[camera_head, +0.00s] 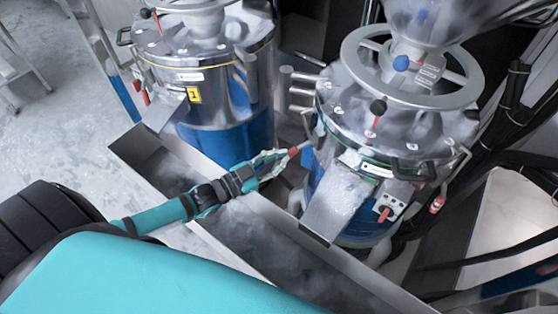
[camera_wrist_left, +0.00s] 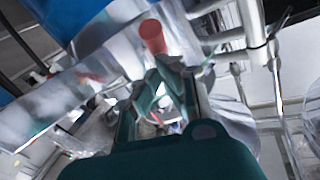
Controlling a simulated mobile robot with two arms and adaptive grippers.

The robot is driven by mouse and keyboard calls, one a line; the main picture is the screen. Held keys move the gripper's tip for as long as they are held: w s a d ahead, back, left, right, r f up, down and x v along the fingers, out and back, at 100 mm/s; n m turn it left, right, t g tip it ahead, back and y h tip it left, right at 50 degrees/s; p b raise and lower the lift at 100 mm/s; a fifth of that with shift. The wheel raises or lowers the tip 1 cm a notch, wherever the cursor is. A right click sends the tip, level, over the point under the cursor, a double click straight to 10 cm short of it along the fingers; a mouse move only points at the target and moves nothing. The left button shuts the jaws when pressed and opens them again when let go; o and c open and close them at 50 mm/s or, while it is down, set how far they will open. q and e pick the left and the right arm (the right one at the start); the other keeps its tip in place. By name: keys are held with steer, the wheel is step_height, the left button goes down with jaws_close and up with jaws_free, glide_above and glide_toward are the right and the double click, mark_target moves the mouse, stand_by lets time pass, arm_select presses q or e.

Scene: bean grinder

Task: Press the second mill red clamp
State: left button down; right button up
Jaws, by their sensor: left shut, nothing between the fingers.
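The second mill (camera_head: 390,130) is a steel drum with a handwheel on top and a blue lower body, at the right in the head view. A red clamp handle (camera_head: 294,151) sticks out from its left side. It also shows in the left wrist view as a red rounded tip (camera_wrist_left: 153,36). My left gripper (camera_head: 283,157) is shut and empty, with its fingertips right by this red handle. I cannot tell whether they touch it. In the left wrist view the fingers (camera_wrist_left: 165,88) are below the red tip. My right gripper is in neither view.
The first mill (camera_head: 205,70), marked with a yellow 1 label, stands at the left. A metal trough (camera_head: 345,262) runs below both mills. A chute (camera_head: 335,207) and another red handle (camera_head: 384,215) are on the second mill's front. Black cables (camera_head: 515,90) hang at the right.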

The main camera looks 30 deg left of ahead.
arm_select(q)
steer(key=shift+w+d+f+n+t+h+b, duration=0.15)
steer(key=shift+f+t+b, duration=0.1)
steer(key=shift+f+b, duration=0.4)
steer(key=shift+w+d+f+n+t+h+b, duration=0.15)
steer(key=shift+f+t+b, duration=0.15)
steer(key=shift+f+b, duration=0.35)
steer(key=shift+w+d+f+t+h+b, duration=0.15)
steer(key=shift+f+t+b, duration=0.1)
steer(key=shift+f+b, duration=0.35)
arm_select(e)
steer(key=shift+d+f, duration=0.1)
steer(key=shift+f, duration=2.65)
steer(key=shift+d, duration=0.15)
arm_select(q)
steer(key=v, duration=1.2)
